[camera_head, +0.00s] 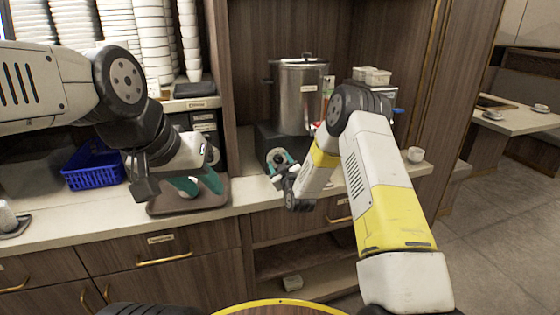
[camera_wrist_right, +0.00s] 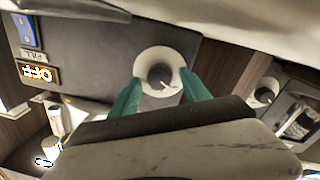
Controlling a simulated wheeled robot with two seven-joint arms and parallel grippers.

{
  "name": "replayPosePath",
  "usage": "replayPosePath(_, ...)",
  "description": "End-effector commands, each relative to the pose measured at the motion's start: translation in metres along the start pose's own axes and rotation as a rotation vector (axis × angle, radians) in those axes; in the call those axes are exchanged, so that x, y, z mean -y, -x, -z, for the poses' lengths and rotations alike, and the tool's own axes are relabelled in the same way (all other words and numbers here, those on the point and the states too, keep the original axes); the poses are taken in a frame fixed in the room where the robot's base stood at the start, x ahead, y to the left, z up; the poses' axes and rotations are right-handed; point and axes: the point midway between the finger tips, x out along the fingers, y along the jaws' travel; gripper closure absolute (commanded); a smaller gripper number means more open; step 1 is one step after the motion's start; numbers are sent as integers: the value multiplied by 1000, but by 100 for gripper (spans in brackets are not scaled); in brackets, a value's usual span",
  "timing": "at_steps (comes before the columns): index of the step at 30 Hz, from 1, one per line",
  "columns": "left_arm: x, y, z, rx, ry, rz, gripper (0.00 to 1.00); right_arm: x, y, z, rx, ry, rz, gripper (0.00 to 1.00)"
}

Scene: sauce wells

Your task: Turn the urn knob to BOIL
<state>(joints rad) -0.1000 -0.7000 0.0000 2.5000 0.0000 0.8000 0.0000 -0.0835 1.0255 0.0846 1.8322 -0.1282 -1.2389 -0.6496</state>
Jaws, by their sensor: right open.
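The steel urn (camera_head: 300,95) stands on a dark base (camera_head: 268,142) on the counter. In the right wrist view a dark round knob (camera_wrist_right: 160,75) sits on a pale disc on a grey panel. My right gripper (camera_head: 280,165) is at the front of the base. In the wrist view its teal fingers (camera_wrist_right: 160,95) are open, one on each side of the disc; I cannot tell whether they touch the knob.
A second knob (camera_wrist_right: 265,92) shows at the right of the wrist view. A blue basket (camera_head: 93,168) stands left of the tray, with stacked white cups (camera_head: 155,40) behind. A small white cup (camera_head: 415,154) stands at the counter's right end. An open shelf (camera_head: 300,258) lies below.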

Motion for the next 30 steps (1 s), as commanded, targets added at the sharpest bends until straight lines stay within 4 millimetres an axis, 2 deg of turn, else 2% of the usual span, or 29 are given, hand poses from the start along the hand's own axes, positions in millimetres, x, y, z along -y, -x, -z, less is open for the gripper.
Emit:
replayPosePath(3,0,0,0,0,0,0,64,0,0,0,0,0,0,45)
replayPosePath(9,0,0,0,0,0,0,64,0,0,0,0,0,0,84)
replayPosePath(12,0,0,0,0,0,0,64,0,0,0,0,0,0,100)
replayPosePath(23,0,0,0,0,0,0,64,0,1,0,3,-54,1,100)
replayPosePath(30,0,0,0,0,0,0,64,-1,1,0,13,-209,5,100)
